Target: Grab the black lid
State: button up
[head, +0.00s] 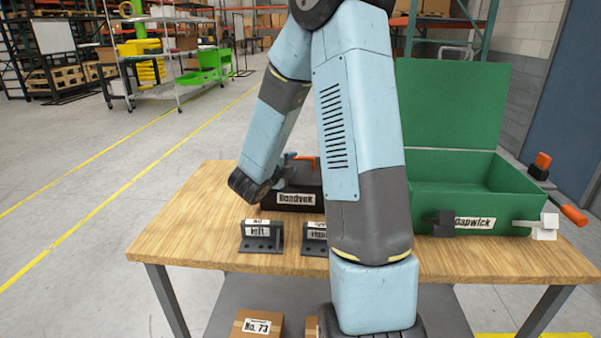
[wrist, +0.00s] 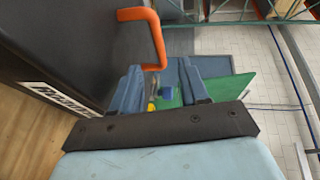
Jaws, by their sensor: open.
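A black box (head: 300,180) with a pale label on its front stands on the wooden table in the head view, partly behind my arm. Its black top, which I take for the lid (wrist: 72,35), fills the upper left of the wrist view. An orange handle (wrist: 158,38) sticks out from that black surface; a bit of orange (head: 306,160) also shows in the head view. My gripper (wrist: 162,80) is open, with its two fingers spread near the handle's lower end. Nothing is clearly held. Whether a finger touches the handle, I cannot tell.
An open green box (head: 464,180) stands to the right on the table (head: 180,235), with white and dark latches at its front. Two dark labelled holders (head: 262,238) sit at the front edge. A cardboard box (head: 257,325) is below. The table's left end is clear.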

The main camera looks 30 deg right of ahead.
aim_at(303, 158)
jog(key=x, duration=0.3)
jog(key=shift+s+x, duration=0.25)
jog(key=shift+x, duration=2.45)
jog(key=shift+d+f, duration=0.1)
jog(key=shift+d, duration=0.05)
grip_shut()
